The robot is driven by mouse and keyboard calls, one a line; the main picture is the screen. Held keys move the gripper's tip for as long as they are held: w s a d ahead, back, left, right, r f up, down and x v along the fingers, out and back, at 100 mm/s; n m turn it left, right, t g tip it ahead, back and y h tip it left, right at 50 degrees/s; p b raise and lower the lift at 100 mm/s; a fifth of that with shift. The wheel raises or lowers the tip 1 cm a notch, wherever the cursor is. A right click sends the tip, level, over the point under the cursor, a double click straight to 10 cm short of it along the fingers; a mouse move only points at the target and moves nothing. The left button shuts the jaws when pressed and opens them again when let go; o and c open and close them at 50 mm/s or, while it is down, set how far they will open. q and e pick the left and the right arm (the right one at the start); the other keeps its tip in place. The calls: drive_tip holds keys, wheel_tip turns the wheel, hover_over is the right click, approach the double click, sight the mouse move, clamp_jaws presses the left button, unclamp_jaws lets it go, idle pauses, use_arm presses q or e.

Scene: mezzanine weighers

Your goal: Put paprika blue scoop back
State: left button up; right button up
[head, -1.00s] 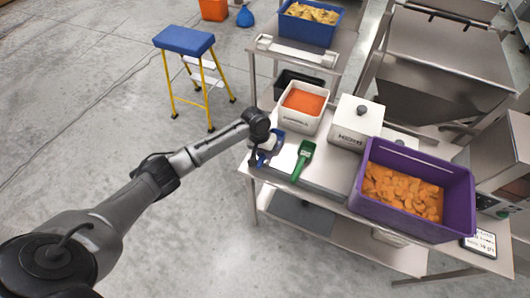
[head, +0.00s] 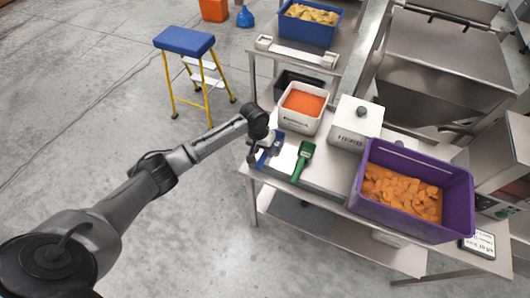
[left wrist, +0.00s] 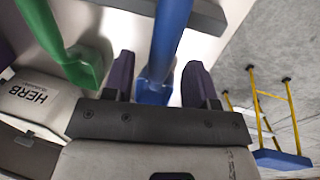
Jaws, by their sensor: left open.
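The blue scoop (head: 275,147) lies on the steel table near its left edge, beside the green scoop (head: 303,161). My left gripper (head: 260,147) is at the blue scoop, open. In the left wrist view the blue scoop (left wrist: 172,35) runs between the two spread fingers of my left gripper (left wrist: 162,84), with gaps on both sides. The paprika tub (head: 288,119) is white, filled with orange-red powder and open at the top. It stands just behind the scoops. My right gripper is not in view.
A lidded white herb tub (head: 350,130) stands right of the paprika tub; it also shows in the left wrist view (left wrist: 35,97). A purple crate (head: 400,220) of orange pieces fills the table's right. A black bin (head: 298,82) stands behind. A blue-topped step stool (head: 184,40) stands left.

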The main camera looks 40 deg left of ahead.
use_arm(q)
wheel_tip(320, 180, up, 10)
drive_tip(key=a+f+p, duration=0.1)
drive_tip(key=a, duration=0.1)
drive_tip(key=s+d+f+m+t, duration=0.1)
drive_tip(key=s+d+f+m, duration=0.1)
drive_tip(key=s+d+f, duration=0.45)
drive_tip(key=s+d+f+m, duration=0.35)
drive_tip(key=s+d, duration=0.35)
drive_tip(key=s, duration=0.3)
drive_tip(key=s+r+t+y, duration=0.1)
drive_tip(key=s, duration=0.7)
drive_tip(key=s+d+r+t+y, duration=0.1)
drive_tip(key=s+r, duration=0.1)
drive_tip(key=s, duration=0.6)
drive_tip(key=shift+s+d+r, duration=0.15)
drive_tip(key=shift+s+r, duration=0.1)
